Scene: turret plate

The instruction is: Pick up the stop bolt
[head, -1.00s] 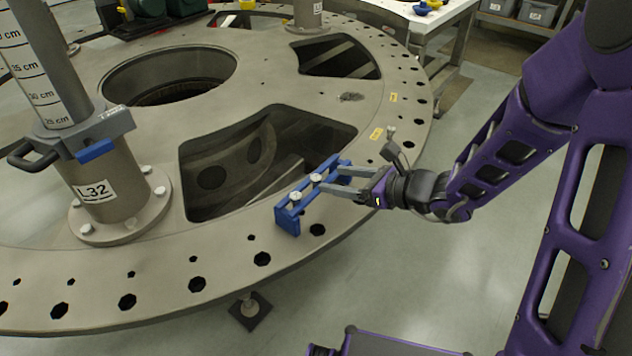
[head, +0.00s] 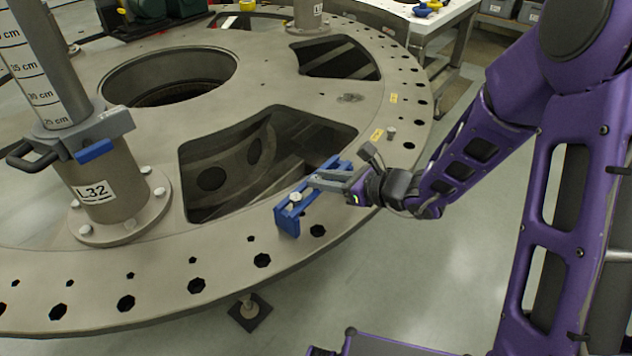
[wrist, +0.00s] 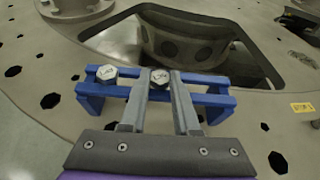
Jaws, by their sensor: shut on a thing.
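A blue rack (head: 288,222) stands on the turret plate near its rim; it also shows in the wrist view (wrist: 92,102). One silver hex-headed bolt (wrist: 106,73) sits at the rack's left end, also visible in the head view (head: 295,197). My gripper (head: 317,180) reaches over the rack from the right. In the wrist view its fingers (wrist: 159,82) are closed on the second stop bolt (wrist: 159,76), whose head shows between the fingertips. This bolt is still at the rack; its shank is hidden.
The large turret plate (head: 90,285) has rim holes and a wide opening beside the rack. A post labelled L32 (head: 100,192) with a grey clamp and blue handle stands at left. Another small bolt (head: 391,132) stands on the plate beyond my wrist. A table (head: 440,22) is at back right.

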